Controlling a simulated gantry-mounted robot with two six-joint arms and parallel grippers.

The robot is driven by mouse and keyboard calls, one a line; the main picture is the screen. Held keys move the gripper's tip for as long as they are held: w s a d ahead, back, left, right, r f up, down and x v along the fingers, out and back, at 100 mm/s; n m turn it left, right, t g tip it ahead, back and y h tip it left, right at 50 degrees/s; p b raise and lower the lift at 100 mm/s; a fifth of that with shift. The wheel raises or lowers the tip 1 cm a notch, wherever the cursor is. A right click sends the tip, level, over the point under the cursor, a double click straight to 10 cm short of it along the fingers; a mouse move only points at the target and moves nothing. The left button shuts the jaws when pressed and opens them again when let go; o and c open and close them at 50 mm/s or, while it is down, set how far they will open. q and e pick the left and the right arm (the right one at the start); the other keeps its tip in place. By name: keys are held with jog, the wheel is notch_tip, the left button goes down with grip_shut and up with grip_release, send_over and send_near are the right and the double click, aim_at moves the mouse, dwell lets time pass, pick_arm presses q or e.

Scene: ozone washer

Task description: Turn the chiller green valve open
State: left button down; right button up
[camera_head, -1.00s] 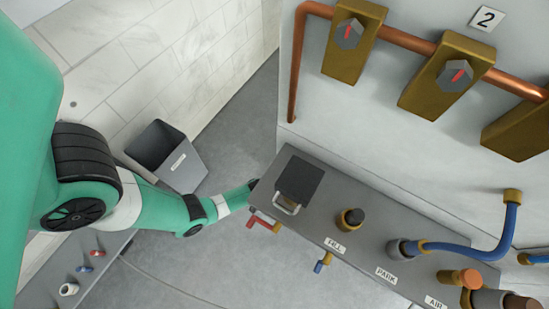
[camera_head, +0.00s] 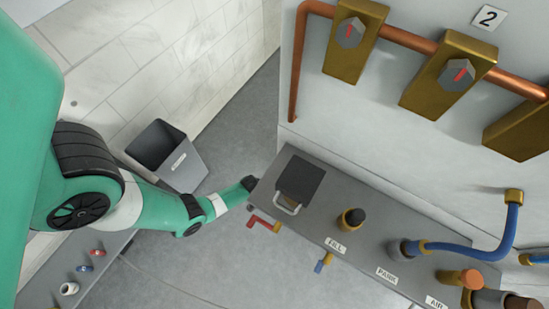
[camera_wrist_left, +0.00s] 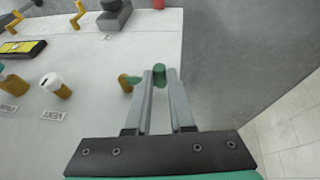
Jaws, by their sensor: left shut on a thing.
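In the left wrist view a valve with a brass body (camera_wrist_left: 125,85) and a green handle (camera_wrist_left: 159,72) sticks out from the edge of a pale panel. My left gripper (camera_wrist_left: 161,76) is at the handle, with its two fingers on either side and shut on it. The green handle's end shows between the fingertips, and part of it is hidden by the left finger. In the head view my left arm reaches in from the left, its far end by the grey bench's left corner; its fingers and the green valve are hidden there. My right gripper is not in view.
The grey bench (camera_head: 333,222) carries a dark-lidded box (camera_head: 300,180). Valves with red (camera_head: 262,223) and blue (camera_head: 322,264) handles stick out from its front. A dark bin (camera_head: 168,156) stands by the tiled wall. In the wrist view bare floor lies right of the fingers.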

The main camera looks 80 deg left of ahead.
pick_arm(q)
jog(key=c, duration=0.8)
grip_release()
jog(key=p+v, duration=0.8)
jog(key=v, duration=0.3)
jog(key=shift+s+r, duration=0.1)
jog(key=shift+r, duration=0.15)
